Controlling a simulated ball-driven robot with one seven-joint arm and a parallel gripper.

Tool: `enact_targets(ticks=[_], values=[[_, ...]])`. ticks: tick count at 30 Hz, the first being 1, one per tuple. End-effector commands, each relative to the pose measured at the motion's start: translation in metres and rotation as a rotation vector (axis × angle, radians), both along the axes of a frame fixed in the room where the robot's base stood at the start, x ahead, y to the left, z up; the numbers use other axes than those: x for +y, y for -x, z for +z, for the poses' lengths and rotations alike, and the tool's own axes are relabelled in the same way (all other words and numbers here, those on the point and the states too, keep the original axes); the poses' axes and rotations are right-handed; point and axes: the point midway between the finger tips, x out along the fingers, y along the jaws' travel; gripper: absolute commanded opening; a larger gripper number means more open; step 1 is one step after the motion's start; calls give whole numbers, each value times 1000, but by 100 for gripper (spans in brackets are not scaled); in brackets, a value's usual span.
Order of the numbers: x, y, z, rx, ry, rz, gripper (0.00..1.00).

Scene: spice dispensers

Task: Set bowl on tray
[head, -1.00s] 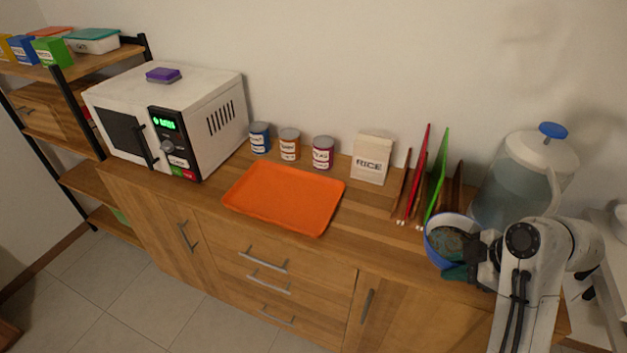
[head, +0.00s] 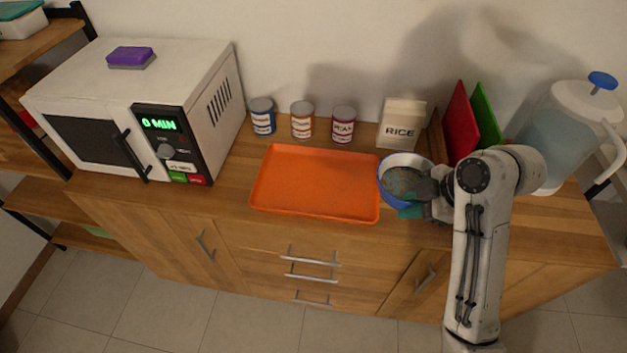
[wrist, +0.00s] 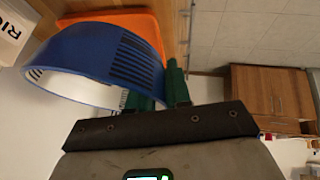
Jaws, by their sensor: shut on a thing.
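My gripper (head: 412,211), with green fingertips, is shut on the bowl's near right side. In the wrist view the bowl (wrist: 105,50) is beyond the green fingers (wrist: 160,95), its blue wall turned to the camera, and the tray (wrist: 150,30) shows behind it. The tray lies flat and empty on the wooden cabinet top. I cannot tell whether the bowl touches the tray or the cabinet top.
Three small cans (head: 302,121) and a rice box (head: 402,122) stand behind the tray. A white microwave (head: 135,105) with a purple sponge (head: 130,56) is at left. Red and green boards (head: 461,122) and a water jug (head: 560,140) are at right.

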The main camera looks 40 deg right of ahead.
Motion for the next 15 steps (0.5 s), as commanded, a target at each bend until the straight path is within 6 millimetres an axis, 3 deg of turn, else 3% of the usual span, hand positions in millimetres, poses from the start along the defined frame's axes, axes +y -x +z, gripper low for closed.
enact_targets(ticks=[15], values=[[13,-95,-46,2,-2,3,0]])
